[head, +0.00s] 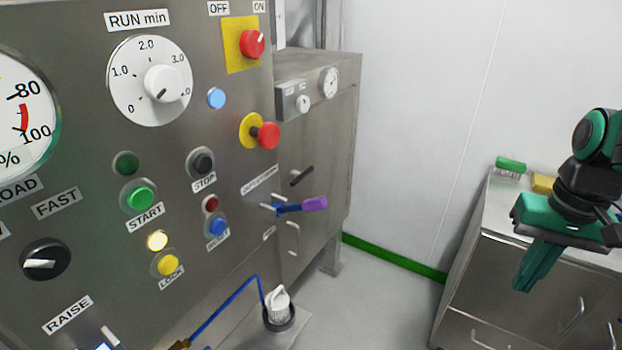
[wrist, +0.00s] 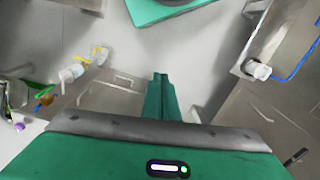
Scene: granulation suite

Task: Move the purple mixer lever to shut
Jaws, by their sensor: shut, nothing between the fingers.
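The purple mixer lever (head: 314,204) is in the head view, at the right side of the control panel near a label too small to read. Its purple grip is at the right end of a blue arm, which lies nearly level and points right. I cannot make out any open or shut marking beside it. My gripper (head: 523,286) is far to the right of the lever, over the steel bench area, with its green fingers pointing down. In the wrist view my gripper (wrist: 160,77) has its fingers together, with nothing between them. I cannot identify the lever in the wrist view.
The control panel (head: 95,215) has a dial, a red knob and several buttons. A steel cabinet (head: 335,130) with a dark handle (head: 301,176) stands behind the lever. A steel bench (head: 500,265) is at right, holding a green brush (head: 510,164). Open floor lies between.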

